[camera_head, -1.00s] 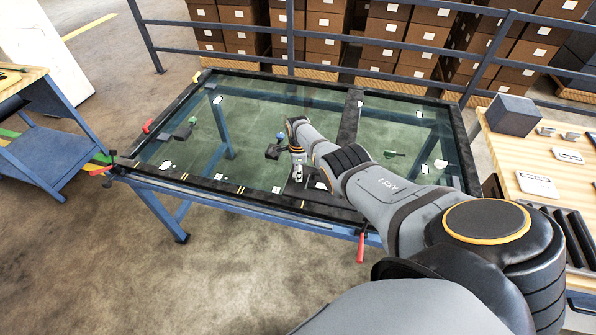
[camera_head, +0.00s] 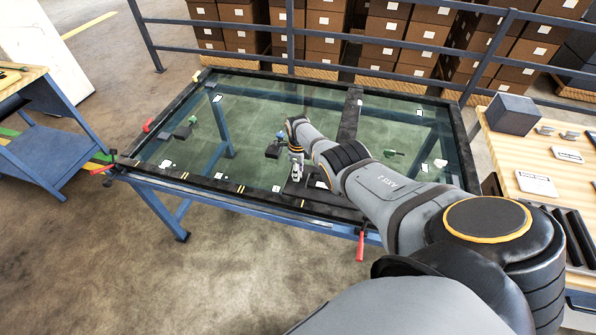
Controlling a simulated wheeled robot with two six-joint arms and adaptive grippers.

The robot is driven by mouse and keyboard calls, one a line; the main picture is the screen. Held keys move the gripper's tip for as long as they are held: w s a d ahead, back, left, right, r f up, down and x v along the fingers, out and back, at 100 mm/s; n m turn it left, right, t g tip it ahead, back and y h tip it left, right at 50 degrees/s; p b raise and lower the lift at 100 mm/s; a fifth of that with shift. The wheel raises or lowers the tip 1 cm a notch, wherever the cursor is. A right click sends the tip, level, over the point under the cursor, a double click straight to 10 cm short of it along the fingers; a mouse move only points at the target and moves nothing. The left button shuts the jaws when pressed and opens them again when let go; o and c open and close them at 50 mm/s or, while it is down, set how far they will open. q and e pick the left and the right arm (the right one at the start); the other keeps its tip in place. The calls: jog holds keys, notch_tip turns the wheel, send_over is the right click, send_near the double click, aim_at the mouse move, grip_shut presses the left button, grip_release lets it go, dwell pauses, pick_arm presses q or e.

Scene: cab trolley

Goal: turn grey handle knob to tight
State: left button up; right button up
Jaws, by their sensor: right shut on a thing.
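A framed glass panel (camera_head: 250,118) lies on a blue stand. My right arm reaches in from the lower right. Its gripper (camera_head: 296,172) points down near the panel's front edge, left of the dark crossbar. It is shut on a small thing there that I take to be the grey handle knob. The knob is mostly hidden by the fingers and too small to make out, so its turn angle does not show. My left gripper is not in view.
Red handles (camera_head: 361,246) stick out at the frame's edges. A small green-ended part (camera_head: 393,153) lies right of my wrist. A wooden table (camera_head: 520,160) with a grey box (camera_head: 512,114) stands at the right. Blue railing and stacked cartons (camera_head: 330,25) are behind.

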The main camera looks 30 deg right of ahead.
jog(key=o, duration=1.2)
jog(key=shift+c, duration=0.2)
notch_tip(320, 180, up, 12)
